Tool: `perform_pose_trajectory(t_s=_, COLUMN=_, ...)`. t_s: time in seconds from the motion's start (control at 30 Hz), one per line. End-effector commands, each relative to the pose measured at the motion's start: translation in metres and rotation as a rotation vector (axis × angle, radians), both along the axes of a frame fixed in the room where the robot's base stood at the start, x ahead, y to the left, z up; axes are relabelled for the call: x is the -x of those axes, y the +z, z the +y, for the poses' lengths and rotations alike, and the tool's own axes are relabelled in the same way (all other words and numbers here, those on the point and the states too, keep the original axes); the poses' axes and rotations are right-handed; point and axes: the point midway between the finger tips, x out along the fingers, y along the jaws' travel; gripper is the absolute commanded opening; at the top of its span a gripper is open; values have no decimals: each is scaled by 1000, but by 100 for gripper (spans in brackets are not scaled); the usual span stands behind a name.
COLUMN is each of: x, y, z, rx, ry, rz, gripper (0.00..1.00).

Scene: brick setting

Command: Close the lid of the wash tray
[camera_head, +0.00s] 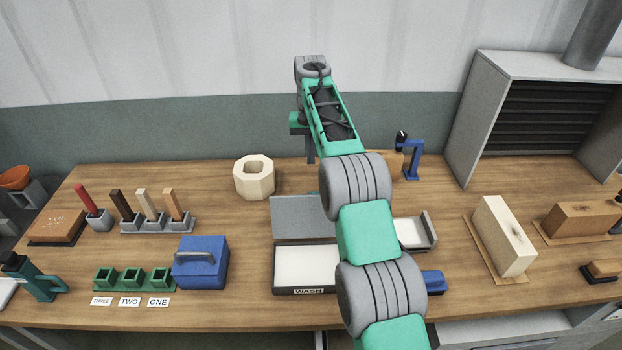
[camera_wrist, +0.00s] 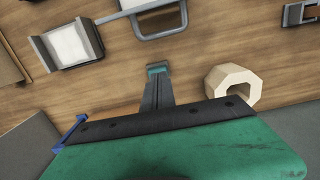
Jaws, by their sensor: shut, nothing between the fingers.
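The wash tray (camera_head: 283,291) is a dark-edged tray with a white inside and a WASH label on its front, in the middle of the bench in the head view. Its grey lid (camera_head: 297,218) stands open at the tray's back edge. My arm hides the right part of tray and lid. My gripper (camera_head: 310,158) is behind and above the lid, pointing down, apart from it. In the wrist view my gripper (camera_wrist: 157,69) is shut and empty. A grey frame at the top, probably the lid (camera_wrist: 163,32), lies beyond the fingertips.
A blue box (camera_head: 201,264) stands left of the tray. A small white-floored tray (camera_head: 410,232) and a blue stand (camera_head: 413,160) are on the right. Bare bench lies behind the lid.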

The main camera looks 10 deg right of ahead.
Motion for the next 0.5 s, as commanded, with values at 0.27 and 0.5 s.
perform_pose_trajectory(t_s=0.27, x=0, y=-20, z=-2, rx=5, ry=-1, rz=6, gripper=0)
perform_pose_trajectory(t_s=0.5, x=3, y=-78, z=1, rx=-1, ry=-2, rz=4, gripper=0)
